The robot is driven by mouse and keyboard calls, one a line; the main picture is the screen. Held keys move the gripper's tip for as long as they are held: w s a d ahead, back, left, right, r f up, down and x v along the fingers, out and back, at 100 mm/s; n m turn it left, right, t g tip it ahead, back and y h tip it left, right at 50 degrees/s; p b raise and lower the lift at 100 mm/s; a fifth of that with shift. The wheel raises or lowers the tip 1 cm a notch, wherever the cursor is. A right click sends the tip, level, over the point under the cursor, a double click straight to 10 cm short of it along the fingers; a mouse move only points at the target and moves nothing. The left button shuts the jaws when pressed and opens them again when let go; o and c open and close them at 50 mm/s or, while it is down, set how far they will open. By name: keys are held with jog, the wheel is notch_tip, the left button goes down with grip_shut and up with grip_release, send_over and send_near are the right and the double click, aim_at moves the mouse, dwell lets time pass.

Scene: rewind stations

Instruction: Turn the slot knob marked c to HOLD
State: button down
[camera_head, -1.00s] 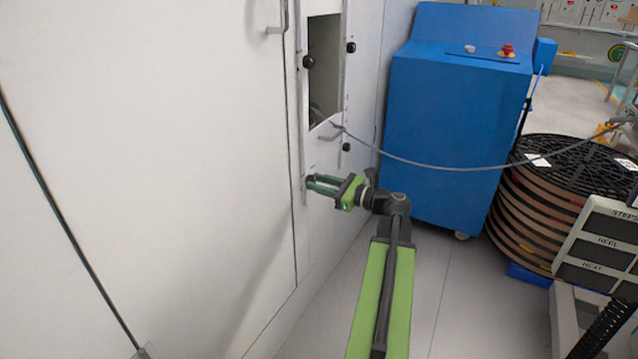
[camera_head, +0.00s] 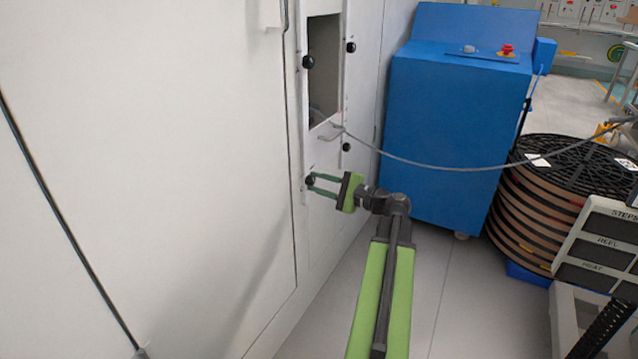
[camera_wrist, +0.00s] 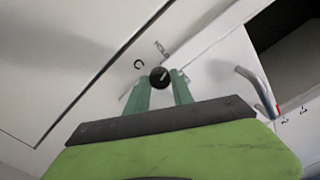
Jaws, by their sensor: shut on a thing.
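The black round knob (camera_wrist: 160,77) sits on the white panel, with a letter c printed beside it in the wrist view. A small label (camera_wrist: 162,48) stands above the knob there, too small to read surely. A light line on the knob's face seems to point up and right, towards that label's side. My gripper (camera_wrist: 161,80) is shut on the knob, one green finger on each side. In the head view the knob (camera_head: 310,180) shows between the fingertips of my gripper (camera_head: 312,182), low on the panel.
Above the knob is a panel opening (camera_head: 323,70) with a grey bent handle (camera_head: 330,133) below it and several other black knobs around it. A grey cable (camera_head: 440,167) hangs across to the right. A blue cabinet (camera_head: 450,140) and stacked reels (camera_head: 545,205) stand right.

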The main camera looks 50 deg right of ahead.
jog(key=n, duration=0.5)
jog(key=shift+n, duration=0.4)
dwell(0.3)
jog(key=c, duration=1.1)
grip_release()
jog(key=v, duration=1.7)
jog(key=shift+s, duration=0.25)
jog(key=shift+f, duration=0.1)
